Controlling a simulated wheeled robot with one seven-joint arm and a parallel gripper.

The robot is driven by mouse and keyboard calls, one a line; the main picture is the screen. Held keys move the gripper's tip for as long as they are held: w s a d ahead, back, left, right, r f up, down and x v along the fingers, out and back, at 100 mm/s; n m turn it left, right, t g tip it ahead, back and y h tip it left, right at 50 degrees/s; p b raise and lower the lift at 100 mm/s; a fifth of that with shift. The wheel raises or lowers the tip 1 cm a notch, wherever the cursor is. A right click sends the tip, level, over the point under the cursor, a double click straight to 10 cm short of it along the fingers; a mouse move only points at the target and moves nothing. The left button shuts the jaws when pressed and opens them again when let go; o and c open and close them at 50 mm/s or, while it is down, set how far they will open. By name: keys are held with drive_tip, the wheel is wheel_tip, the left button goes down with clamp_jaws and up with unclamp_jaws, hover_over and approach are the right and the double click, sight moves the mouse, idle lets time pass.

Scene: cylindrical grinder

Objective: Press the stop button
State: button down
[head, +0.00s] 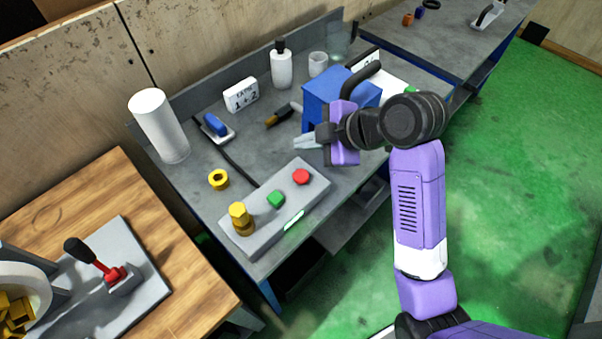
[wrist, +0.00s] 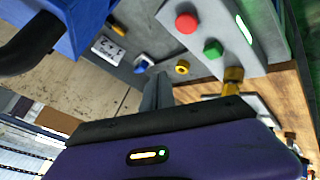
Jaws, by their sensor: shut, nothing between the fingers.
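A grey control box (head: 265,222) lies on the grey workbench near its front edge. On it are a red round button (head: 300,176), a green button (head: 276,198) and a yellow stack of nut-like parts (head: 240,216). I see no lettering that marks the stop button. The wrist view also shows the red button (wrist: 186,23), the green button (wrist: 212,48) and the box (wrist: 200,12). My gripper (head: 303,142) is shut and empty above the bench, behind the red button and apart from it. Its fingers also show in the wrist view (wrist: 157,90).
A blue box (head: 335,98) with a black handle stands right beside my gripper. A white bottle (head: 281,66), a white roll (head: 158,126), a sign (head: 240,95) and a yellow ring (head: 219,180) are on the bench. A wooden table (head: 180,270) with a red lever stands at left.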

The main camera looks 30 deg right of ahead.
drive_tip(key=b, duration=0.6)
hover_over(305, 177)
wheel_tip(305, 177, down, 7)
drive_tip(key=shift+r, duration=0.1)
drive_tip(key=shift+f+b, duration=0.6)
drive_tip(key=shift+f, duration=0.3)
drive_tip(key=shift+f, duration=0.1)
idle(0.8)
drive_tip(key=shift+f, duration=0.3)
drive_tip(key=shift+f+b, duration=0.5)
drive_tip(key=shift+f, duration=0.15)
idle(0.7)
drive_tip(key=shift+r, duration=0.1)
drive_tip(key=shift+r+p, duration=0.95)
drive_tip(key=shift+p, duration=0.05)
drive_tip(key=shift+r+p, duration=2.25)
drive_tip(key=shift+r, duration=0.25)
